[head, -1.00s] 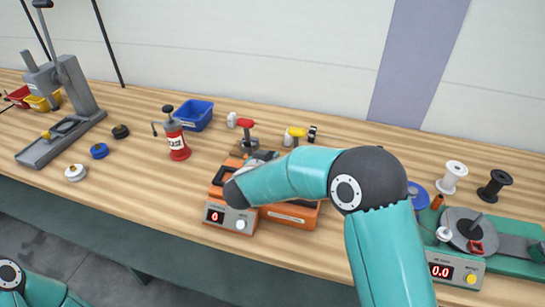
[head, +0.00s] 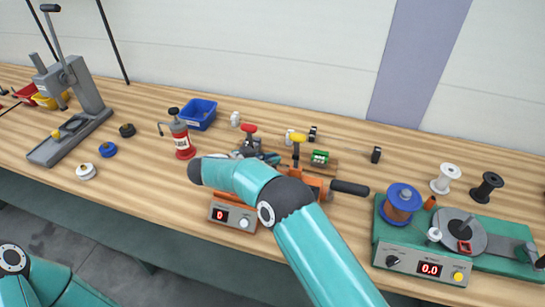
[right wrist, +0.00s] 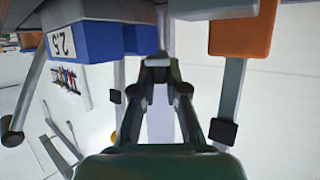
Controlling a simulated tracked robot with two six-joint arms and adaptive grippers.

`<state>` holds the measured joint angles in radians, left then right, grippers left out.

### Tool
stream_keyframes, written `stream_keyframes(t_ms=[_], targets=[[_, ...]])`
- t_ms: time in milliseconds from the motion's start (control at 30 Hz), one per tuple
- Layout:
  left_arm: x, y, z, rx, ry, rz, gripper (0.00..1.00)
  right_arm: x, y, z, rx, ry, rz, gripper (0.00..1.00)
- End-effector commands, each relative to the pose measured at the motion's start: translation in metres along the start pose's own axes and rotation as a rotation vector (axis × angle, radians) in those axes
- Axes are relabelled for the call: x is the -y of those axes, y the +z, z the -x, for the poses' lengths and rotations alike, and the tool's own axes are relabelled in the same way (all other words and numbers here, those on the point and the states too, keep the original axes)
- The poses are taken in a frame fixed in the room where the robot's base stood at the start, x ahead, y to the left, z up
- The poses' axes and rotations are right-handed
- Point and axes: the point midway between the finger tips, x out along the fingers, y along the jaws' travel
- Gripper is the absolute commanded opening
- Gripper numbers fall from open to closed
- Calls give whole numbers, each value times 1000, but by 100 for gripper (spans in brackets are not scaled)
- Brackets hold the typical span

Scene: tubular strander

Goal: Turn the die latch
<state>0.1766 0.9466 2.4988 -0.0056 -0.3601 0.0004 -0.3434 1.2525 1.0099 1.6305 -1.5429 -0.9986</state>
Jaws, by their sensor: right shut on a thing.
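The orange machine (head: 310,188) stands mid-bench behind my right arm, with a red-topped handle (head: 249,129) and a yellow-topped handle (head: 298,137). My right gripper (head: 250,154) is just below the red-topped handle, partly hidden by my own arm. In the right wrist view its fingers (right wrist: 158,66) are closed together at a small grey part, seemingly the die latch; most of that part is hidden. A blue block (right wrist: 92,40) marked 2.5 is left of the fingers and an orange block (right wrist: 238,32) right of them. My left gripper is out of view.
A black-gripped lever (head: 350,188) sticks out right of the machine. A display box (head: 232,216) reading 0 stands in front. A green winder (head: 425,245) reading 0.0 stands right.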

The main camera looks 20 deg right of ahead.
Motion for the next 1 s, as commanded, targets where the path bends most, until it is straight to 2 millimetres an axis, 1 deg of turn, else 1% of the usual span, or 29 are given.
stream_keyframes(t_ms=[200, 433, 1000], targets=[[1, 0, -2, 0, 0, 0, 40, 0, 2, -1, -1, 84, -33, 0], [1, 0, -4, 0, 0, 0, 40, 0, 1, -2, 0, 138, -55, 0], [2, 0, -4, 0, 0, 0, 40, 0, 0, -2, -2, 164, -63, 0]])
